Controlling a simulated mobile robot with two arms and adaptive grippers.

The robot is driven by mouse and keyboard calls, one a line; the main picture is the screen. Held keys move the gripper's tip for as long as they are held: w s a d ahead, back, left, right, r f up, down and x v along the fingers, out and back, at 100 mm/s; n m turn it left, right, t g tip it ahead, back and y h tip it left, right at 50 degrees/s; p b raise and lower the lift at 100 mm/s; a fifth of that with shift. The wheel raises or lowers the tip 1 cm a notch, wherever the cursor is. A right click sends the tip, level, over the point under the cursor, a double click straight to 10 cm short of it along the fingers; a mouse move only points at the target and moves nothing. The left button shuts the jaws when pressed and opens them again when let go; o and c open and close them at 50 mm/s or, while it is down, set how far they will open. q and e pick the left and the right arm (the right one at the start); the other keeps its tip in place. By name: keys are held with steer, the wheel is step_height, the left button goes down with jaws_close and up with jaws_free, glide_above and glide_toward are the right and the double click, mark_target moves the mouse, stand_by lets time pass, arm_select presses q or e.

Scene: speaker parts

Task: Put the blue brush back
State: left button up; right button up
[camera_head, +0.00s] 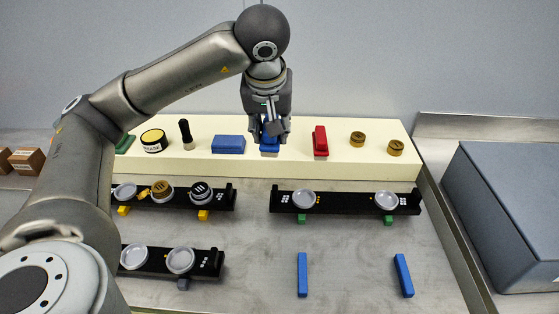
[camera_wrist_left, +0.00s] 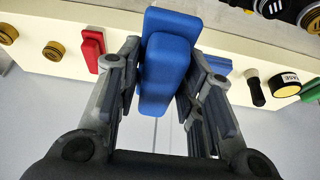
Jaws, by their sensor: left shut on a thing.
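My left gripper (camera_head: 270,135) is over the cream raised shelf (camera_head: 350,169), between a blue block and a red brush. It is shut on the blue brush (camera_head: 269,147), whose lower part shows below the fingers. In the left wrist view the blue brush (camera_wrist_left: 165,72) sits between the two fingers of my left gripper (camera_wrist_left: 162,85). The brush is at the shelf top; whether it touches the shelf I cannot tell. My right gripper is not in view.
On the shelf, a blue block (camera_head: 228,144) is left of the gripper and a red brush (camera_head: 320,140) is right. Brown knobs (camera_head: 357,139) stand further right. Black racks (camera_head: 345,202) with round parts and two blue bars (camera_head: 302,274) are in front. A grey box (camera_head: 515,205) is at right.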

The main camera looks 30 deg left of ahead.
arm_select(q)
steer(key=shift+s+a+r, duration=0.1)
steer(key=shift+a+r, duration=0.1)
steer(key=shift+r, duration=0.05)
steer(key=shift+w+a+f, duration=0.1)
steer(key=shift+w, duration=0.15)
steer(key=w+a+f, duration=0.1)
steer(key=w+f, duration=0.2)
steer(key=w+a+f+p, duration=0.1)
steer(key=w+a+f, duration=0.1)
steer(key=w+f, duration=0.1)
steer(key=w+a+f+p, duration=0.1)
steer(key=w+a+f, duration=0.1)
steer(key=w, duration=0.3)
steer(key=shift+w+a+f, duration=0.1)
steer(key=shift+w+f, duration=0.15)
steer(key=shift+f, duration=0.15)
steer(key=shift+w+a+f, duration=0.1)
steer(key=shift+w+f, duration=0.1)
steer(key=shift+f, duration=0.05)
steer(key=shift+p+x, duration=0.8)
steer(key=shift+x, duration=0.25)
steer(key=shift+s+f, duration=0.2)
steer(key=shift+f, duration=0.45)
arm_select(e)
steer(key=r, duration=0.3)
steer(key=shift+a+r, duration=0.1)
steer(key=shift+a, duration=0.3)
